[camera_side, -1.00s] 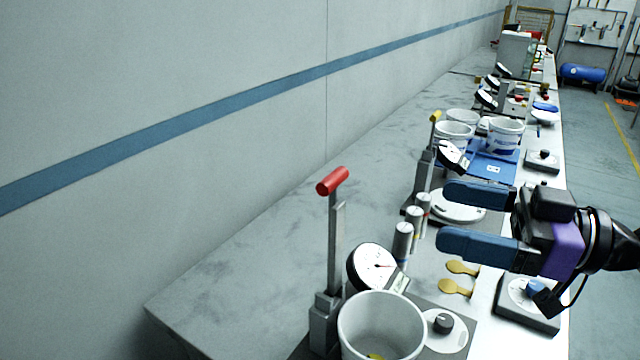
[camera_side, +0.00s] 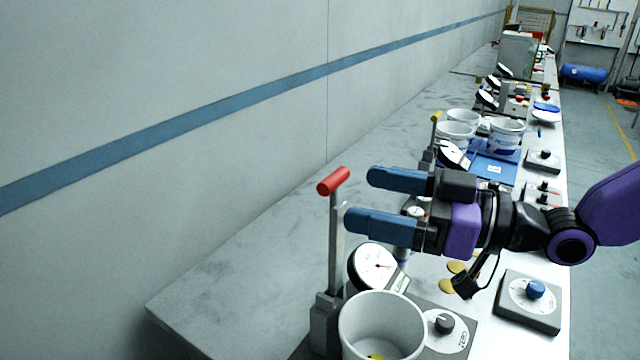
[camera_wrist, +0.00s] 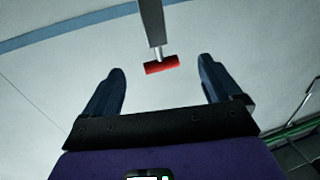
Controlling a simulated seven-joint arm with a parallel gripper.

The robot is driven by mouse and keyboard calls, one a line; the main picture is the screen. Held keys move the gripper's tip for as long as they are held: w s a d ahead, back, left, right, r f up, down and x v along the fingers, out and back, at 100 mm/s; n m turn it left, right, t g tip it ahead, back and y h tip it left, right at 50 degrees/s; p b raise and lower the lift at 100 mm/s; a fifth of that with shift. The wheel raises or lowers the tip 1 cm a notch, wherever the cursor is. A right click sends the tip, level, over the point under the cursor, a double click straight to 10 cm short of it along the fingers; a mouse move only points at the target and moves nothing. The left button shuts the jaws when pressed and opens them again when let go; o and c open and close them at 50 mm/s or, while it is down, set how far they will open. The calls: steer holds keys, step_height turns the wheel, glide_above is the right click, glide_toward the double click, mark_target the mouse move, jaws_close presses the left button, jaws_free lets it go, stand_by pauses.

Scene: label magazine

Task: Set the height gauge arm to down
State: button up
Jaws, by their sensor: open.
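A height gauge with a dial (camera_side: 374,266) stands at the near end of the bench, and a grey upright arm with a red crossbar handle (camera_side: 333,181) rises beside it. The arm stands up, with the handle at its top. My gripper (camera_side: 358,198) is open and empty, to the right of the handle and at about its height. In the wrist view the red handle (camera_wrist: 162,65) shows ahead, centred between the two blue fingers and apart from both. A second, yellow-handled gauge arm (camera_side: 436,117) stands upright farther back, partly hidden by my gripper.
A white bucket (camera_side: 382,330) stands in front of the near gauge. A knob box (camera_side: 443,323) and a blue-knob box (camera_side: 530,300) lie to the right. Yellow discs (camera_side: 452,277) lie below my gripper. The bench left of the arm is clear.

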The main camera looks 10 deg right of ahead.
steer(key=x, duration=0.7)
steer(key=shift+w+a, duration=0.15)
steer(key=shift+a, duration=0.1)
